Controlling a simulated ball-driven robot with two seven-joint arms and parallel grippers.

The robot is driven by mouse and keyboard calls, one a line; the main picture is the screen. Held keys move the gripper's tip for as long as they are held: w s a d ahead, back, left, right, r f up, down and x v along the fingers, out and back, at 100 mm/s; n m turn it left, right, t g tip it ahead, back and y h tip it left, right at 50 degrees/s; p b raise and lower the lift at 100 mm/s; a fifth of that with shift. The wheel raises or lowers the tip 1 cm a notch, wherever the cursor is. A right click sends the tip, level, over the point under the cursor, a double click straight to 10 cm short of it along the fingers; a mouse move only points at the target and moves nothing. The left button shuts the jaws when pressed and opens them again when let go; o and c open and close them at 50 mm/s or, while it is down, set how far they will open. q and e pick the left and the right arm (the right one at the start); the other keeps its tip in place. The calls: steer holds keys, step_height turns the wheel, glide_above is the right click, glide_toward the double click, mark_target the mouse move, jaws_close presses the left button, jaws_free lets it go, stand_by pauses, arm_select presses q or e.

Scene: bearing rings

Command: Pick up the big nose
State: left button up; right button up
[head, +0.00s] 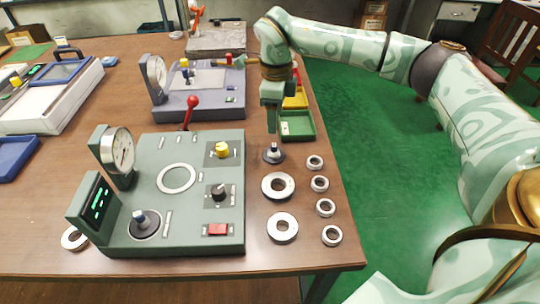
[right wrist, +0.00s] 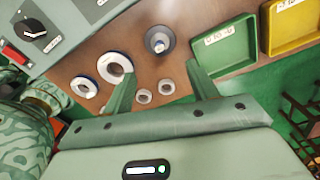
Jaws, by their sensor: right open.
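A nose piece with a dark round base and a pale upright tip (head: 273,153) stands on the wooden table, right of the green tester; I take it as the big nose. In the right wrist view it (right wrist: 158,42) lies ahead of the fingers. A similar nose (head: 145,222) sits on the tester's front left. My right gripper (head: 272,128) points down just above and behind the table nose, apart from it. The right wrist view shows its two fingers (right wrist: 163,78) spread and empty. My left gripper is not in view.
Several bearing rings (head: 278,186) lie in front and right of the nose. Green (head: 298,126) and yellow (right wrist: 290,28) trays stand behind it by the table's right edge.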

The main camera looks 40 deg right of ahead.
mark_target(274, 145)
step_height(274, 145, down, 6)
steer(key=shift+b, duration=0.8)
step_height(274, 145, down, 5)
steer(key=b, duration=0.3)
steer(key=shift+w+a+f, duration=0.1)
steer(key=shift+w+f, duration=0.05)
steer(key=shift+f, duration=0.05)
steer(key=shift+r, duration=0.15)
steer(key=shift+c, duration=0.9)
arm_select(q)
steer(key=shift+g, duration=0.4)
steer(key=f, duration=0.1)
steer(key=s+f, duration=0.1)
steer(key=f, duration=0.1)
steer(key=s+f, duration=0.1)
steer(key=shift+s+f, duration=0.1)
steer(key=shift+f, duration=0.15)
arm_select(e)
jaws_close()
